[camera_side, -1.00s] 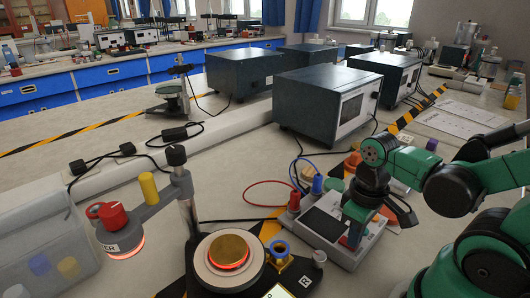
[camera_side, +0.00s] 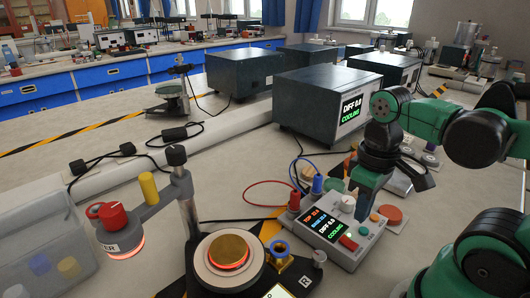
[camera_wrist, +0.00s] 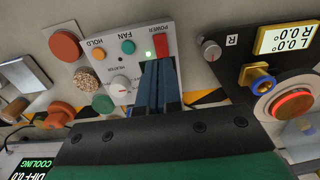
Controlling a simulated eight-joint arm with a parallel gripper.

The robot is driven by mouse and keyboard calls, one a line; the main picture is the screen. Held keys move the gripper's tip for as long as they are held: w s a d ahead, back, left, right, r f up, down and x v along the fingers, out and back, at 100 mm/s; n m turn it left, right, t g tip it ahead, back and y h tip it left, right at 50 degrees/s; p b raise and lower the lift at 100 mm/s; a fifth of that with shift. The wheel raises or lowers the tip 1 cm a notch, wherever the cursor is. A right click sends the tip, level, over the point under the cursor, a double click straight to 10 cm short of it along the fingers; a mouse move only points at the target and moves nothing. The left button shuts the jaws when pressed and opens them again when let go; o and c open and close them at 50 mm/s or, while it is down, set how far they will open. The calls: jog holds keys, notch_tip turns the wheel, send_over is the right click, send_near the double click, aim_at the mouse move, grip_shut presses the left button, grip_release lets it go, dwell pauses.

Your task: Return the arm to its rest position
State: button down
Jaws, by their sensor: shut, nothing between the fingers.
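My gripper (camera_side: 361,200) is shut and empty above the control box (camera_side: 318,228). In the wrist view its two blue fingers (camera_wrist: 157,68) lie side by side and end near the red POWER switch (camera_wrist: 161,43). A green light glows beside that switch. The control box carries a lit screen with a COOLING line, a white knob (camera_side: 348,203) and coloured buttons. My green and black arm reaches in from the right.
A dark instrument box (camera_side: 318,98) behind shows DIFF 0.0 COOLING. A round brass-topped plate (camera_side: 229,251) with a glowing ring stands front left. A post with an arm and red knob (camera_side: 112,215) stands beside it. Cables cross the bench.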

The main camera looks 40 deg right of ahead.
jog(key=shift+r, duration=0.25)
jog(key=w+a+r+t, duration=0.1)
jog(key=w+a+t, duration=0.2)
jog(key=w+t, duration=0.4)
jog(key=w, duration=0.2)
jog(key=shift+w+r, duration=0.35)
jog(key=shift+r, duration=0.05)
